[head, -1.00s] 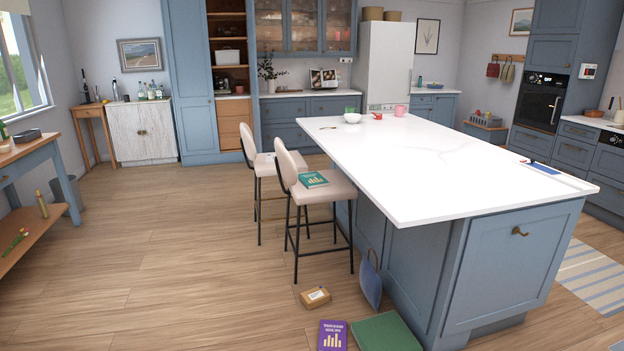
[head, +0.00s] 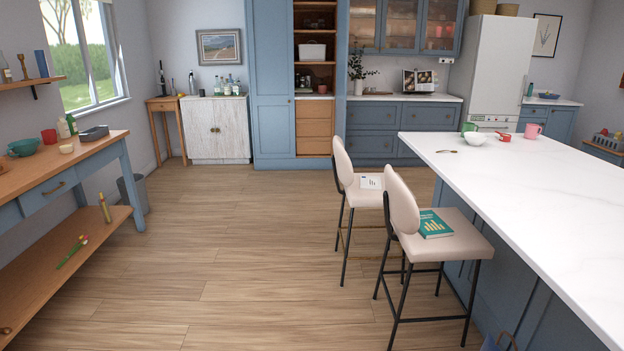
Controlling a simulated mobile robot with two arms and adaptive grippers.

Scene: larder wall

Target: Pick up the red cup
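A small red cup (head: 49,136) stands on the wooden top of the blue side table (head: 100,146) at the left, below the window. It is near the back of the tabletop, by the wall. On the white island at the right are a pink mug (head: 532,131), a green mug (head: 468,127) and a small red object (head: 504,137) whose kind I cannot make out. Neither of my grippers is in view.
Around the red cup are a teal bowl (head: 23,147), a dark grey container (head: 94,133) and bottles. Two cream stools (head: 447,233) stand along the island (head: 540,190). The wooden floor (head: 220,250) between side table and stools is clear. A bin (head: 135,192) stands beyond the table.

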